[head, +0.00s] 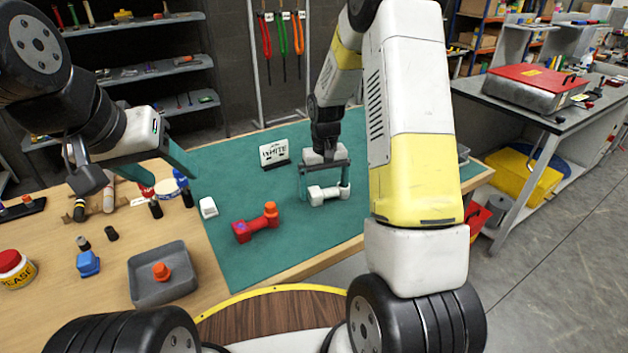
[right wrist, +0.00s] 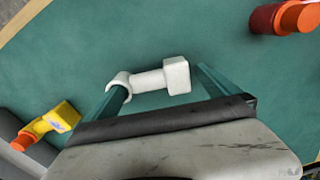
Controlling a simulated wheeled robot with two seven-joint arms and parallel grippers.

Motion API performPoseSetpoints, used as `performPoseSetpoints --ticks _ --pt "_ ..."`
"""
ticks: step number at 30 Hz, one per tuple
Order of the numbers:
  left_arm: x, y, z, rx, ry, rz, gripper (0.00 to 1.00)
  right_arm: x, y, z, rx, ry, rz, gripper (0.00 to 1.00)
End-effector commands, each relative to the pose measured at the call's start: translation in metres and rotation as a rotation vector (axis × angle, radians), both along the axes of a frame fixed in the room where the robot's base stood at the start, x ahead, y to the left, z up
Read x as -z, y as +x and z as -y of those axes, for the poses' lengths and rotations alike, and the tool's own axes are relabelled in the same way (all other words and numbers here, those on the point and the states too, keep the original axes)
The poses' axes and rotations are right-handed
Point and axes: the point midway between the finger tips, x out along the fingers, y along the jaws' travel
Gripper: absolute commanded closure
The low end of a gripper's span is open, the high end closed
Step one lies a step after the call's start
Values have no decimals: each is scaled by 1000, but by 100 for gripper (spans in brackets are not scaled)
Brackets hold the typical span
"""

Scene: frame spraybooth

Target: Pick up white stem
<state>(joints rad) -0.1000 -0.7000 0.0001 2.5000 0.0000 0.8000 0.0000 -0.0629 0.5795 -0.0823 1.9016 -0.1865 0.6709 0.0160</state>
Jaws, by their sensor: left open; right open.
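The white stem (head: 330,192) lies on the green mat (head: 240,180), with a block at one end and an open clamp ring at the other. My right gripper (head: 324,184) is open above it, pointing down, with a finger towards each end. In the right wrist view the stem (right wrist: 150,80) lies across the gap between the fingertips (right wrist: 163,82). The left finger overlaps the clamp ring there; I cannot tell whether they touch. My left gripper (head: 128,165) is open and empty over the left side of the table.
A red stem with an orange end (head: 248,229) lies left of the white one. A small sign (head: 274,153) stands behind it. A grey tray (head: 165,290) holds an orange piece. A yellow piece with an orange end (right wrist: 50,122) shows in the right wrist view.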

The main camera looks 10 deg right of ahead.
Motion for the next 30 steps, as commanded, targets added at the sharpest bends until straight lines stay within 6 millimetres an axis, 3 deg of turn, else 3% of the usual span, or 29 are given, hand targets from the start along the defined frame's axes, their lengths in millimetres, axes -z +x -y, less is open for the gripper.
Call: performPoseSetpoints --ticks 9,19,30 --pt "0 0 0 0 0 0 43 7 0 0 0 0 1 0" --pt "0 0 0 0 0 0 43 7 0 0 0 0 2 63" --pt "0 0 0 0 0 0 43 1 1 0 0 0 4 63"
